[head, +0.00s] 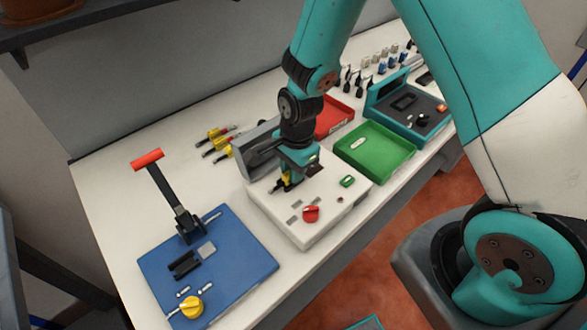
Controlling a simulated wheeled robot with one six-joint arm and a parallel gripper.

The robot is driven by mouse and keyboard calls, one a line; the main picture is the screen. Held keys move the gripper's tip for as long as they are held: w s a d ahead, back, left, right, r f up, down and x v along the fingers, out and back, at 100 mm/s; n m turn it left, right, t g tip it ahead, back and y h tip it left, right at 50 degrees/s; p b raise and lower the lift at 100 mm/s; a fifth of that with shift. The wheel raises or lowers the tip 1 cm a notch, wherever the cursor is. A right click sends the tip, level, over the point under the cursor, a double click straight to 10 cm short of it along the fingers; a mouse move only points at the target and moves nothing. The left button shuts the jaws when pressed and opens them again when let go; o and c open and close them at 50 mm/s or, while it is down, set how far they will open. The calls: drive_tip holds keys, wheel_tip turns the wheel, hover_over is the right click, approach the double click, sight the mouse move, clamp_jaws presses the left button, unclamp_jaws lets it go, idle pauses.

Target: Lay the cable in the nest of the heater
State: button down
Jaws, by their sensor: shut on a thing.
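The heater appears to be the white box (311,233) with a red knob, a green button and a raised grey lid (255,147) at its back. My gripper (287,183) points down just over the box's top, in front of the lid. It is shut on what looks like the cable (275,188); only small dark and yellow bits show by the fingertips. My gripper and wrist hide the nest and most of the cable. I cannot tell whether the cable touches the box.
Several yellow-and-dark cables (216,143) lie behind left. A blue fixture (240,270) with a red-handled lever stands at front left. A green tray (375,150), a red tray (334,116) and a teal device (411,112) stand to the right. Several small parts lie at the back right.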

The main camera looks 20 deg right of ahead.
drive_tip(key=shift+s+f, duration=0.15)
drive_tip(key=shift+f, duration=0.1)
